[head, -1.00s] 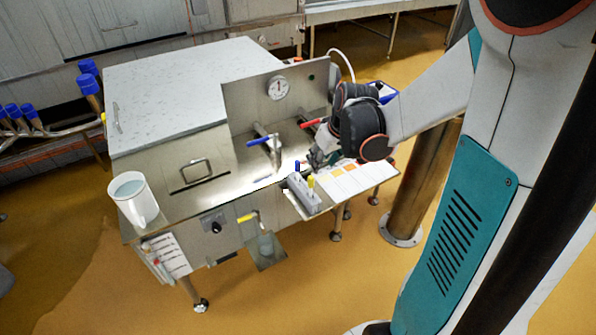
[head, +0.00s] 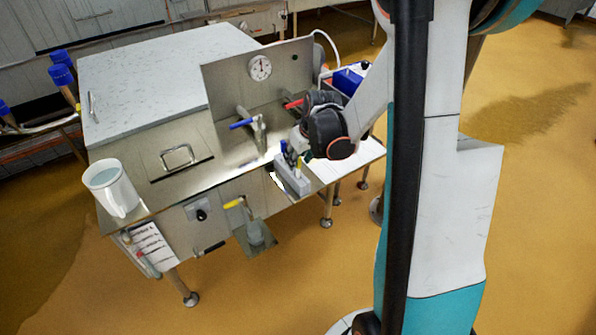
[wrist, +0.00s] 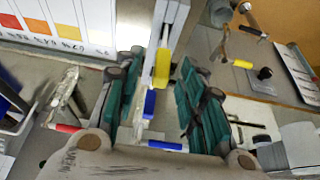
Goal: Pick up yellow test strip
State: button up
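The yellow test strip (wrist: 162,68) stands upright in a slotted grey holder (head: 291,180) on the steel stand's front shelf. In the head view my gripper (head: 295,152) is right at the holder and partly hides the strip tops.
A colour chart card (wrist: 62,22) lies beside the holder. A white mug (head: 111,188) stands at the left corner of the stand. Blue-handled (head: 243,124) and red-handled (head: 293,104) valves rise behind the holder. A yellow-handled tap (head: 234,203) is at the front.

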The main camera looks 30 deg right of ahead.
jog(key=shift+w+f, duration=0.15)
jog(key=shift+f, duration=0.2)
jog(key=shift+r, duration=0.1)
jog(key=c, duration=0.8)
jog(key=shift+r, duration=0.15)
